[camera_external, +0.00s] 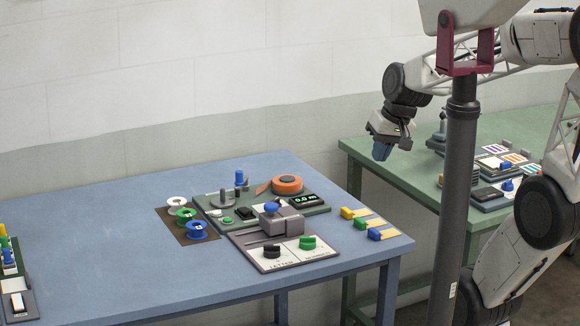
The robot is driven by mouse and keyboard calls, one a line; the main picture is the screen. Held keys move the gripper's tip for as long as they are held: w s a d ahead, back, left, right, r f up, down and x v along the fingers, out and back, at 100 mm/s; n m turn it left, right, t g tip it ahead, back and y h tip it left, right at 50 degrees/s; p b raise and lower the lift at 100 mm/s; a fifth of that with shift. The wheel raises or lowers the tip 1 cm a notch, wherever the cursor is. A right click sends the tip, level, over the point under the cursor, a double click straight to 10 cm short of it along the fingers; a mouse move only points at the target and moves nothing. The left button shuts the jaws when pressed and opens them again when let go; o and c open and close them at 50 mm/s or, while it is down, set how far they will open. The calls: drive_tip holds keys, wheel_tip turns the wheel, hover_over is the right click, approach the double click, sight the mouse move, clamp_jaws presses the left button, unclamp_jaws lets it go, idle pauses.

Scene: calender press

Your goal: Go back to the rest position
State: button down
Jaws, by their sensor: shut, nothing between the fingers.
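My gripper (382,150) hangs in the air at the upper right of centre, fingers pointing down, shut and empty. It is above and behind the right end of the blue table (110,270), touching nothing. My arm reaches in from the right. On the table, a grey press unit (282,224) with a blue knob stands on a white panel with a black knob (271,251) and a green knob (307,242).
Behind the press lies a green board with an orange roll (287,185) and a display (308,200). White, green and blue spools (197,230) stand left; several coloured blocks (375,234) lie right. A green table (400,170) with devices stands behind. A dark post (457,190) rises in front.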

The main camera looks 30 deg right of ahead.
drive_tip(key=s+d+n+h, duration=0.1)
drive_tip(key=s+d+h, duration=0.1)
drive_tip(key=s+d, duration=0.2)
drive_tip(key=s, duration=0.3)
drive_tip(key=shift+d+g+h, duration=0.2)
drive_tip(key=shift+g+h, duration=0.1)
drive_tip(key=shift+r, duration=0.1)
idle(0.7)
